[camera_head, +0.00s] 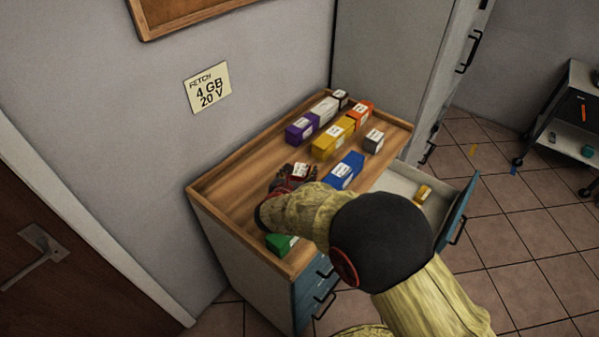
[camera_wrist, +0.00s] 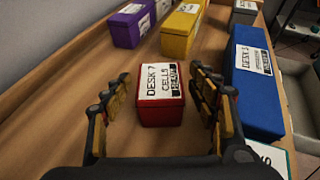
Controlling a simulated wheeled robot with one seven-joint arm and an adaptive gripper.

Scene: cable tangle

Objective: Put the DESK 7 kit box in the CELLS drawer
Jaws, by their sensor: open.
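The DESK 7 kit box is a small red box with a white label reading "DESK 7 CELLS" (camera_wrist: 161,108). It stands on the wooden cabinet top; in the head view its top (camera_head: 300,170) shows just beyond my gripper. My gripper (camera_wrist: 163,103) is open, with one finger on each side of the red box and a gap visible on both sides. In the head view my arm hides most of my gripper (camera_head: 292,180). An open drawer (camera_head: 398,184) at the cabinet's right side holds a small yellow box (camera_head: 423,193); I cannot read any drawer label.
A blue box (camera_wrist: 256,85) stands close to the right of my gripper. Purple (camera_head: 301,128), yellow (camera_head: 333,139), orange, white and grey boxes stand behind. A green box (camera_head: 281,243) is near the front edge. A note (camera_head: 207,87) on the wall reads "FETCH 4 GB 20 V".

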